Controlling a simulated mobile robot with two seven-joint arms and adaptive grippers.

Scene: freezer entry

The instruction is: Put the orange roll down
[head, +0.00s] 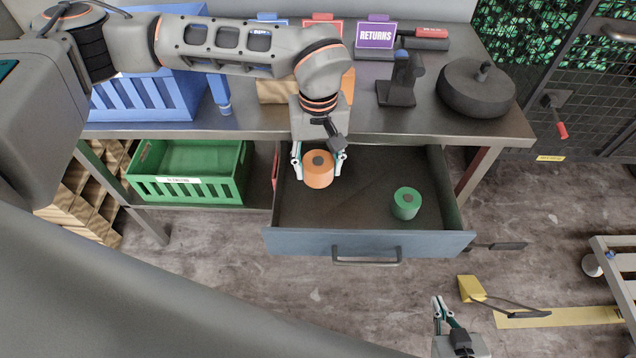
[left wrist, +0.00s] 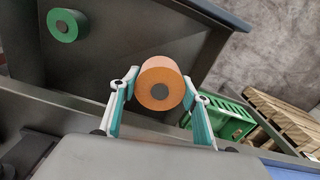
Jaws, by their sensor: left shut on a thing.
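The orange roll (head: 318,175) is between the fingers of my left gripper (head: 319,163), which is shut on it. It also shows in the left wrist view (left wrist: 153,90), with a finger on each side. The roll is over the left back part of the open drawer (head: 345,205); I cannot tell whether it touches the drawer floor. A green roll (head: 406,203) stands in the drawer's right part, apart from the orange one.
The bench top (head: 440,118) overhangs the back of the drawer. A green crate (head: 190,190) is on the shelf to the left. A black round weight (head: 476,90) and a purple RETURNS sign (head: 375,36) stand on the bench. The drawer's middle floor is clear.

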